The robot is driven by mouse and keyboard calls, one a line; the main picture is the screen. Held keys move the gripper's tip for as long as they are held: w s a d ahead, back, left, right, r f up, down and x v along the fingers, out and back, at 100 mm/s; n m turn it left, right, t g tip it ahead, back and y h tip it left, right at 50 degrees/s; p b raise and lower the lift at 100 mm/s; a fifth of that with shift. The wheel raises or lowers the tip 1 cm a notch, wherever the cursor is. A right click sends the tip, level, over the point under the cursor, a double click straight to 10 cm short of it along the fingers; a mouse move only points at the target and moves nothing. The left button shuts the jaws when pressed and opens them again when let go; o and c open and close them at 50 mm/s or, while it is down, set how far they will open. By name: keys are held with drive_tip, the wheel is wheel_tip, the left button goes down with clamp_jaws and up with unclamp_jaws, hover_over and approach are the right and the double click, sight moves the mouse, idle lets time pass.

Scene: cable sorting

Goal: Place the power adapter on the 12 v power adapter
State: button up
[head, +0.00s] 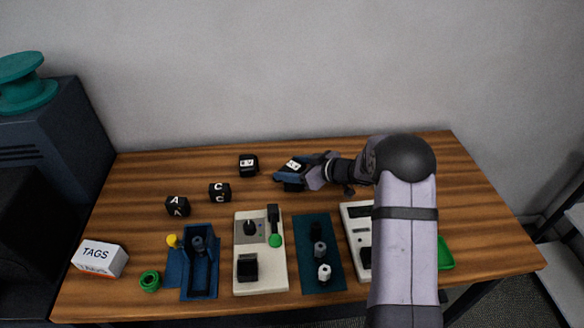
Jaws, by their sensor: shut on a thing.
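My gripper (292,178) is near the back middle of the table, with its blue-black jaws pointing left. It is shut on a small black block with a white label (294,164), whose marking is too small to read surely. Much of the block is hidden by the jaws. Another black block with a white label (248,163), probably a power adapter, stands on the table to the left of the gripper, apart from it. Its text looks like a voltage but I cannot read it. I cannot tell which block is the 12 V one.
Black blocks marked A (177,206) and C (220,192) stand left. Along the front are a TAGS box (99,258), a green ring (150,281), a blue tray (173,272), a beige panel (272,283) and a teal mat (307,277). My arm hides part of the right side.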

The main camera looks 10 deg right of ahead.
drive_tip(key=shift+f, duration=0.1)
drive_tip(key=o, duration=1.2)
drive_tip(key=shift+c, duration=0.2)
drive_tip(key=shift+d, duration=0.1)
drive_tip(key=b+v, duration=0.1)
drive_tip(key=v, duration=1.1)
